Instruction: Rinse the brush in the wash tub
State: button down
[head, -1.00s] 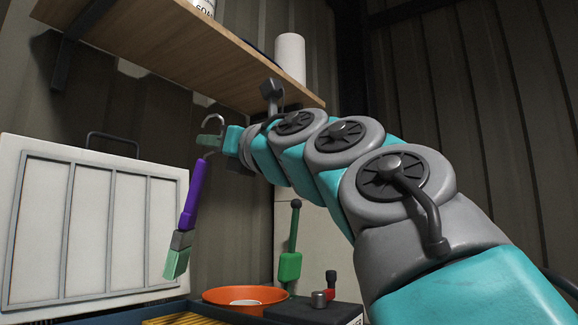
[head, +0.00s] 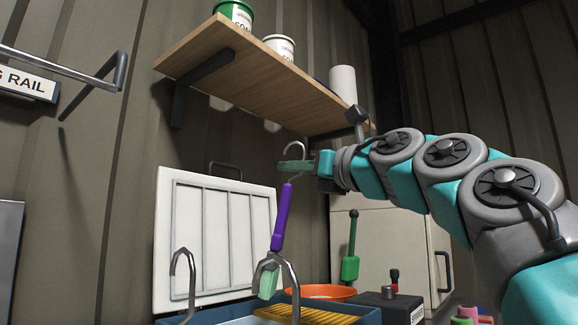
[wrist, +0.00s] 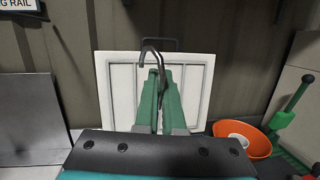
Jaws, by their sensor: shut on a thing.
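The brush (head: 281,218) has a purple handle, a pale green head and a metal hook at its top. It hangs head down, slightly tilted, in the head view. My gripper (head: 292,167), with green fingers, is shut at the hook. In the wrist view the hook (wrist: 152,46) rises between the fingers, and the rest of the brush is hidden. What looks like the wash tub (head: 228,306) is blue-rimmed and low in the head view, under the brush. Its inside is not visible. A curved metal piece (head: 291,272) partly covers the brush head.
A white ribbed panel (head: 215,240) stands upright behind. A yellow slatted rack (head: 318,316) and an orange bowl (head: 320,292) lie low right. Another curved metal hook (head: 190,275) stands left. A wooden shelf (head: 260,85) with cans hangs above.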

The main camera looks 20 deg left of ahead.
notch_tip(320, 180, down, 14)
jog(key=b, duration=1.3)
dwell(1.5)
notch_tip(320, 180, up, 13)
jog(key=p, duration=1.2)
jog(key=shift+f, duration=0.1)
dwell(1.4)
